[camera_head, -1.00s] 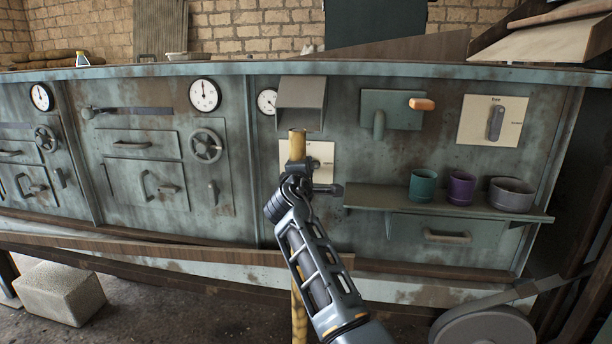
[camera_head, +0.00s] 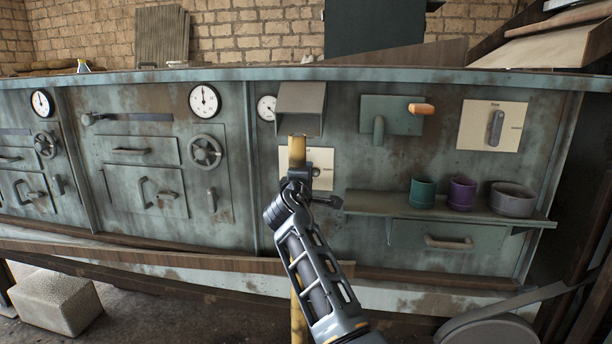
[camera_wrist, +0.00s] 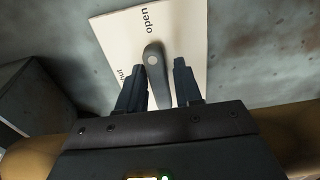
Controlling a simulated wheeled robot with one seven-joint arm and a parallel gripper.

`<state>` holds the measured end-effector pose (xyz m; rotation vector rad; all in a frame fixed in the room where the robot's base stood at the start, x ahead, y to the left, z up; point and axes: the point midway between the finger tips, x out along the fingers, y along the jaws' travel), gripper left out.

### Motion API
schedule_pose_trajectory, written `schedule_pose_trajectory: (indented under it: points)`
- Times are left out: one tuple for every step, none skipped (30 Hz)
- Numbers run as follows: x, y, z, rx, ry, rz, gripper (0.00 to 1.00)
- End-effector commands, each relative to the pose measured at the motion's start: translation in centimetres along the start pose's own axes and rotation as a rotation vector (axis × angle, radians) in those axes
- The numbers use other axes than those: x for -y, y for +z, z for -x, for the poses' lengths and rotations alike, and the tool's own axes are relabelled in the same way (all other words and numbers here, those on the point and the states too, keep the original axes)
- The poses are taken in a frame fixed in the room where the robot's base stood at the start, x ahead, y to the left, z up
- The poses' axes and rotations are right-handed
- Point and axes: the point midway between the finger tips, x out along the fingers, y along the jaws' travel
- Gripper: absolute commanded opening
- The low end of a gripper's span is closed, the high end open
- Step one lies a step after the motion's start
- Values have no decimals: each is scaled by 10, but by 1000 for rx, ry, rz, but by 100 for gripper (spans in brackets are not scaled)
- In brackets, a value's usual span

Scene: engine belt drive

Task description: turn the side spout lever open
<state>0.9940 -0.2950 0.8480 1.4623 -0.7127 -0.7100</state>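The side spout lever (camera_wrist: 155,72) is a dark grey handle on a cream plate (camera_wrist: 182,30) marked "open" and "shut" in the wrist view. It hangs from a round pivot, with its lower end toward me. My gripper (camera_wrist: 159,68) is open, one finger on each side of the lever, with gaps showing on both sides. Contact cannot be made out.
A boxy grey hood (camera_head: 301,98) juts out just above the plate. A shelf (camera_head: 375,203) at right holds a green cup (camera_head: 422,192), a purple cup (camera_head: 462,193) and a grey bowl (camera_head: 512,199). Another lever (camera_head: 496,128) sits on a second cream plate.

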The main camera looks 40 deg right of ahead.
Motion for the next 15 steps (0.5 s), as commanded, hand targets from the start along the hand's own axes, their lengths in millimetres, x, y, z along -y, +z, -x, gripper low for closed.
schedule_pose_trajectory:
  points:
    - [0,0,0,0,1,0,39]
    - [-1,0,0,-1,1,0,42]
    - [-1,0,0,-1,1,0,46]
    - [-1,0,0,-1,2,0,47]
    - [-1,0,0,-1,2,0,47]
    - [-1,0,0,-1,2,0,47]
    - [-1,0,0,-1,2,0,47]
    - [-1,0,0,-1,2,0,47]
    - [-2,-1,0,-1,2,0,47]
    - [-2,-1,0,-2,3,0,47]
    - [-2,-1,1,-2,3,0,47]
    - [-2,-1,3,-2,3,0,47]
    - [-2,-1,5,-2,3,0,47]
    - [-2,-1,8,-3,3,0,47]
    - [-2,-2,14,-4,3,1,47]
